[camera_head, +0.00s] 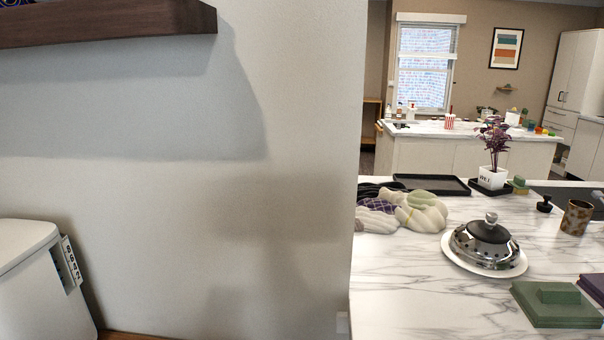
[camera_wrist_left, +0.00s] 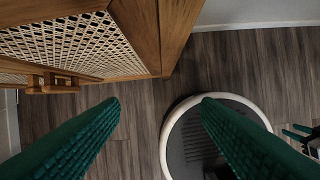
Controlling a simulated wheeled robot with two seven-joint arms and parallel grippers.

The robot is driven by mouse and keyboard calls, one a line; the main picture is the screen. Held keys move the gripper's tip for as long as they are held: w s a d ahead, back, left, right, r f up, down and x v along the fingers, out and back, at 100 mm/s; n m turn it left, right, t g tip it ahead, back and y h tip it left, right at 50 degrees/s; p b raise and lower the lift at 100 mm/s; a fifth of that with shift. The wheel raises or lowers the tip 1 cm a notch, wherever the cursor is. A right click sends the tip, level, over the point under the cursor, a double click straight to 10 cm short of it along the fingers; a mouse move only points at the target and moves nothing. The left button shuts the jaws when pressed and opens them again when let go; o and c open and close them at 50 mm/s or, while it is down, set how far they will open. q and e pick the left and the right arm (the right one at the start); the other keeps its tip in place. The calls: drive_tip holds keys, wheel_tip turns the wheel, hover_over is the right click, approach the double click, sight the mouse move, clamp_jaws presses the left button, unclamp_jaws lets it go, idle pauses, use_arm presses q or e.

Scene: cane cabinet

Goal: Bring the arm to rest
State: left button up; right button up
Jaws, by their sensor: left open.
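My left gripper (camera_wrist_left: 162,99) shows in the left wrist view as two green ridged fingers held wide apart, with nothing between them. It points down toward the floor, in front of the cane cabinet (camera_wrist_left: 85,45). The cabinet has a wooden frame with woven cane panels and a wooden handle (camera_wrist_left: 52,84) at the left. Green fingertips at the right edge of that view look like my right gripper (camera_wrist_left: 297,132), but they are small and cut off. Neither gripper shows in the head view.
Dark wooden floor (camera_wrist_left: 130,150) lies below, with my round base on it. In the head view a grey wall (camera_head: 290,200) fills the middle. A dark shelf (camera_head: 110,22) is at upper left, a white bin-like object (camera_head: 30,275) at lower left, and a cluttered marble counter (camera_head: 400,290) at right.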

use_arm(q)
drive_tip(key=s+f+g, duration=0.1)
drive_tip(key=s+f, duration=0.2)
drive_tip(key=f, duration=0.8)
drive_tip(key=s+f, duration=0.4)
drive_tip(key=f, duration=0.7)
drive_tip(key=s+a+f+g, duration=0.1)
drive_tip(key=s+a+f, duration=0.2)
drive_tip(key=s+f, duration=0.6)
drive_tip(key=s, duration=0.3)
drive_tip(key=shift+s+f, duration=0.15)
drive_tip(key=shift+s, duration=0.1)
